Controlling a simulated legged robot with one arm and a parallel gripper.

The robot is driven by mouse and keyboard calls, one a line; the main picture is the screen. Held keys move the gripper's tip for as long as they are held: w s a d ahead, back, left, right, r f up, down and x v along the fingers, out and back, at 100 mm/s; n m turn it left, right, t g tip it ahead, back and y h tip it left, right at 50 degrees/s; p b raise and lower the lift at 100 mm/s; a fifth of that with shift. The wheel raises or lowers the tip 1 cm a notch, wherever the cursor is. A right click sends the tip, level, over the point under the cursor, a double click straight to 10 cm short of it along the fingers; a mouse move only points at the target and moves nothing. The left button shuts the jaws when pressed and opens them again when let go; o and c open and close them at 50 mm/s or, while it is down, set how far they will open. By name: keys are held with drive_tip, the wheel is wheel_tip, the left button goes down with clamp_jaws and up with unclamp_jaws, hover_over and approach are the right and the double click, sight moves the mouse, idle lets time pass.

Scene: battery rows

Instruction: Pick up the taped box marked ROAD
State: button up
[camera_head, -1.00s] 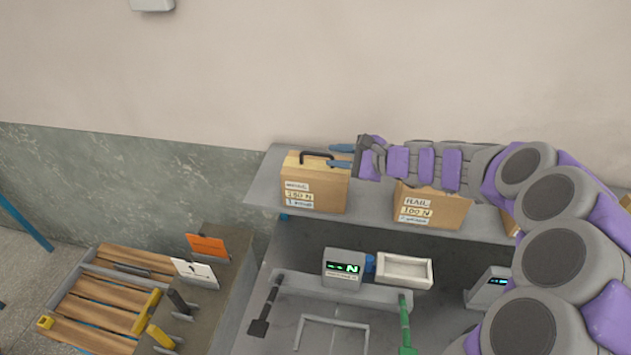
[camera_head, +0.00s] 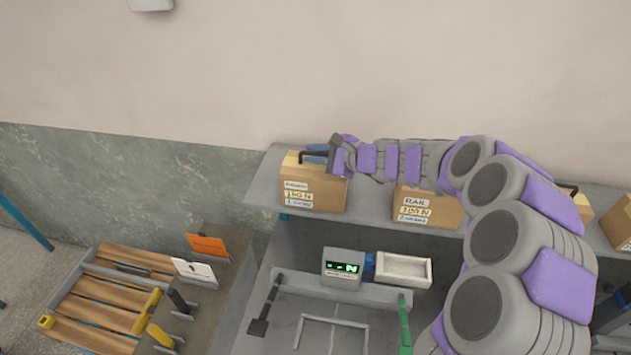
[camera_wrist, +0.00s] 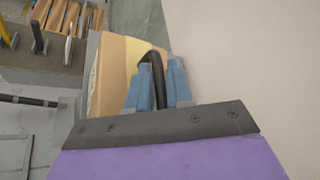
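A cardboard box (camera_head: 312,193) with pale yellow tape over its top and a black handle stands upright at the left of the wall shelf. Its white labels face front, but the top word is too blurred to read surely. My gripper (camera_head: 315,154) is at the handle from the right. In the wrist view the box (camera_wrist: 112,70) lies beyond my two blue fingers (camera_wrist: 158,88). They stand on either side of the black handle (camera_wrist: 154,62), which fills the narrow gap, so the gripper looks shut on it. The box still rests on the shelf.
A second box marked RAIL (camera_head: 428,208) stands to the right, partly behind my arm. Below are a scale display (camera_head: 342,268), a white tray (camera_head: 404,269) and a green-handled lever (camera_head: 405,325). A slatted pallet (camera_head: 100,290) lies at lower left. The wall is close behind the shelf.

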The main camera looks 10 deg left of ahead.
drive_tip(key=shift+c, duration=1.4)
clamp_jaws()
drive_tip(key=shift+s+f, duration=0.1)
drive_tip(key=shift+f, duration=0.05)
